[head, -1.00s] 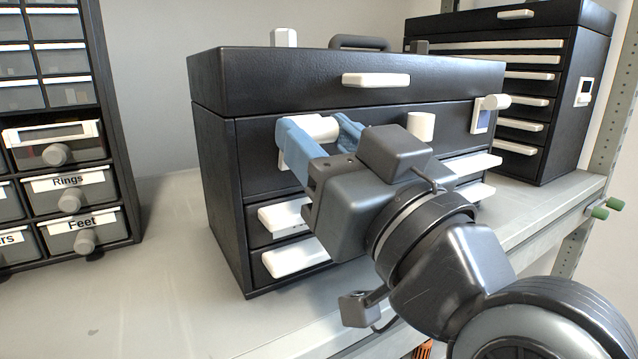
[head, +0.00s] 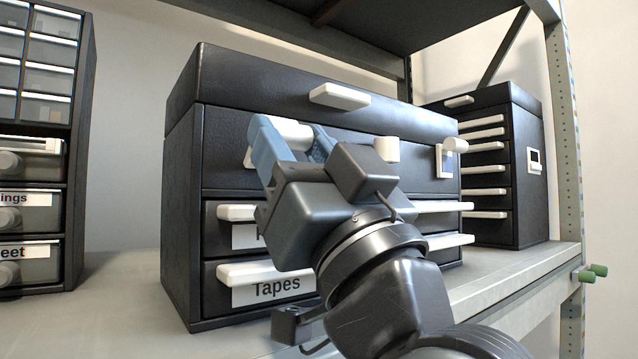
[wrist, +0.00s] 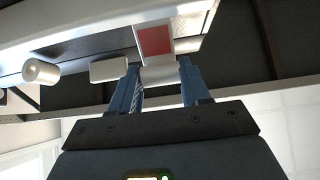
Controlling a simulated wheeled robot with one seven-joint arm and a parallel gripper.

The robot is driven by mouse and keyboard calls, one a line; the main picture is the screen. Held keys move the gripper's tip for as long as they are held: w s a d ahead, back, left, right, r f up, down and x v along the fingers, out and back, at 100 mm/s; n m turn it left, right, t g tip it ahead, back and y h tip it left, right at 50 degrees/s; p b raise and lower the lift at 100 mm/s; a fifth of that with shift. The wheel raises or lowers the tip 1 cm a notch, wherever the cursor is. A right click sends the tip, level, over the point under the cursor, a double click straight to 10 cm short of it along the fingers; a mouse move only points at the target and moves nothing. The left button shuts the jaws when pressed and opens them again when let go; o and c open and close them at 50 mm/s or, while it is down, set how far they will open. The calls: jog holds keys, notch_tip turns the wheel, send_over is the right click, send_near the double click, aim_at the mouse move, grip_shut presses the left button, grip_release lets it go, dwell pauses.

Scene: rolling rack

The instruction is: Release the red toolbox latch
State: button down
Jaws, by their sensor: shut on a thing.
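A black toolbox (head: 225,150) stands on the shelf, with its lid down. A white latch (head: 295,132) sits at the left of its upper front panel. In the wrist view a red patch (wrist: 154,41) shows in a white frame just beyond my fingertips. My gripper (head: 290,140) has its blue fingers shut on the white latch knob (wrist: 160,75), one finger on each side. The fingers and gripper body hide part of the latch in the head view. A second latch (head: 444,160) with a blue patch is at the right of the same panel.
A white peg (head: 386,149) stands out between the two latches. Drawer handles (head: 265,273) stick out below my gripper. A smaller black cabinet (head: 515,170) is at right, small-parts drawers (head: 30,210) at left. The shelf (head: 120,290) is bare at front left.

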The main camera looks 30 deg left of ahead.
jog(key=shift+f+t+b, duration=0.1)
jog(key=shift+t+b, duration=0.2)
jog(key=shift+b, duration=0.15)
jog(key=c, duration=0.5)
grip_release()
jog(key=shift+f, duration=0.1)
jog(key=shift+d+f, duration=0.25)
jog(key=s+d, duration=0.1)
jog(key=d, duration=0.2)
jog(key=s+d, duration=0.2)
jog(key=d, duration=0.2)
jog(key=s+d, duration=0.2)
jog(key=d, duration=0.2)
jog(key=shift+d+f+p, duration=0.1)
jog(key=shift+d+p, duration=0.1)
jog(key=shift+p, duration=0.2)
